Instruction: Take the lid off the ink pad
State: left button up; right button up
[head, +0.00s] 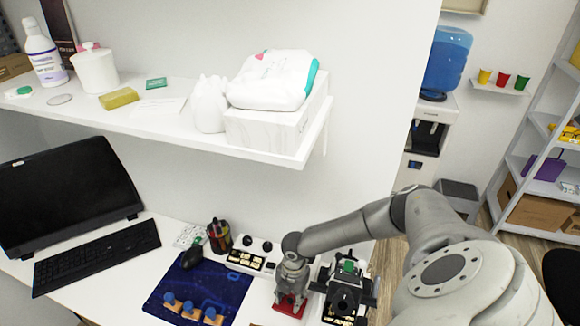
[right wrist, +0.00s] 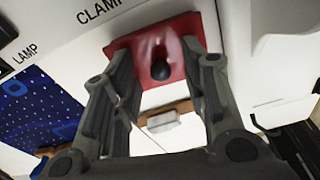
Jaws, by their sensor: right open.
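A red square piece, which looks like the ink pad's lid (right wrist: 125,45), lies flat in the right wrist view with a dark round knob (right wrist: 161,70) on it. I cannot tell the pad itself from the lid. The red piece also shows in the head view (head: 289,307), partly hidden under my right gripper (head: 291,294). My right gripper (right wrist: 167,72) is open, pointing down, with its fingers on either side of the knob and a gap around it. My left gripper is in neither view.
A black device with a green top (head: 347,288) stands close to the right of my gripper. A blue mat (head: 228,282) with several wooden stamps lies to the left. A pen cup (head: 219,237) and a tray (head: 249,262) stand behind. A shelf (head: 190,135) overhangs the desk.

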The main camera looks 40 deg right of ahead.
jog(key=shift+f, duration=0.1)
grip_shut()
dwell(0.5)
